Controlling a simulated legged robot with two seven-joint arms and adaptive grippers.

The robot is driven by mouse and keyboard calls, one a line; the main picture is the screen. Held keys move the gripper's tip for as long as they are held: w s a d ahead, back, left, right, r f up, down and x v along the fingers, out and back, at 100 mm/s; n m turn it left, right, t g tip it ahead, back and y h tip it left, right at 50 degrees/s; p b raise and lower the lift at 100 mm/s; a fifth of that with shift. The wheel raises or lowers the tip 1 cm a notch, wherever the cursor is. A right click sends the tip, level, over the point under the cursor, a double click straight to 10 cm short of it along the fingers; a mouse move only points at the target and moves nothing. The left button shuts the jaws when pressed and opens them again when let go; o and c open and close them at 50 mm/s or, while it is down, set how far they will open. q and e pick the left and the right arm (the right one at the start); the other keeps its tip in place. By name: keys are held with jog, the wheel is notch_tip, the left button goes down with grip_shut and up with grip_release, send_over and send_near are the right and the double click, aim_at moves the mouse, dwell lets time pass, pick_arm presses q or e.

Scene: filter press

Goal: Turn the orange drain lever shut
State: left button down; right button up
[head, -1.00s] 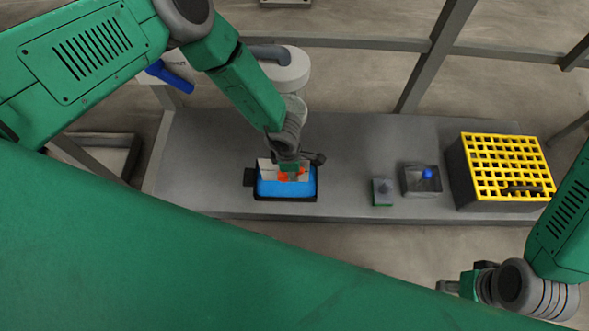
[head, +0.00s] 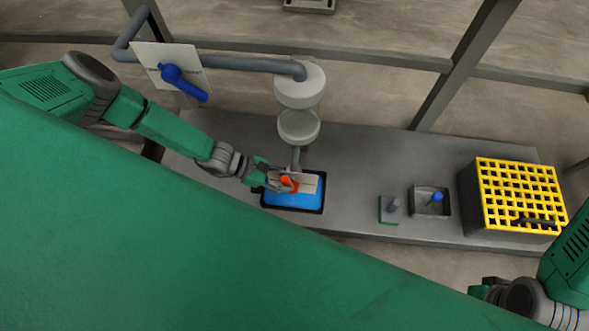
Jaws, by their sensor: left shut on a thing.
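The orange drain lever (head: 289,184) shows in the head view, in front of a pale plate (head: 309,183) above a black-rimmed tray of blue (head: 296,201). My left gripper (head: 277,182) reaches in from the left and is shut on the orange lever; its fingers hide part of it. The lever's exact angle is hard to tell at this size. My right gripper (head: 482,292) is low at the right, away from the bench, and its fingers are too small and dark to read.
A white filter housing (head: 300,86) with a grey pipe (head: 245,63) stands behind the tray. To the right are a small green-based block (head: 390,210), a grey tray (head: 430,201) with a blue-topped item, and a yellow-grid crate (head: 521,195).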

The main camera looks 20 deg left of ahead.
pick_arm(q)
jog(key=shift+s+a+f+t+h+b, duration=0.1)
jog(key=shift+a+f+t+h+b, duration=0.3)
jog(key=shift+h, duration=0.65)
jog(key=shift+a+f+t+h+b, duration=0.15)
jog(key=shift+a+h+b, duration=0.3)
jog(key=shift+h+b, duration=0.45)
jog(key=shift+s+a+f+t+h+b, duration=0.15)
jog(key=shift+a+t+h+b, duration=0.25)
jog(key=shift+h, duration=0.75)
jog(key=shift+w+a, duration=0.1)
jog(key=c, duration=1.4)
grip_release()
jog(key=shift+c, duration=0.2)
jog(key=v, duration=1.2)
jog(key=shift+f, duration=0.2)
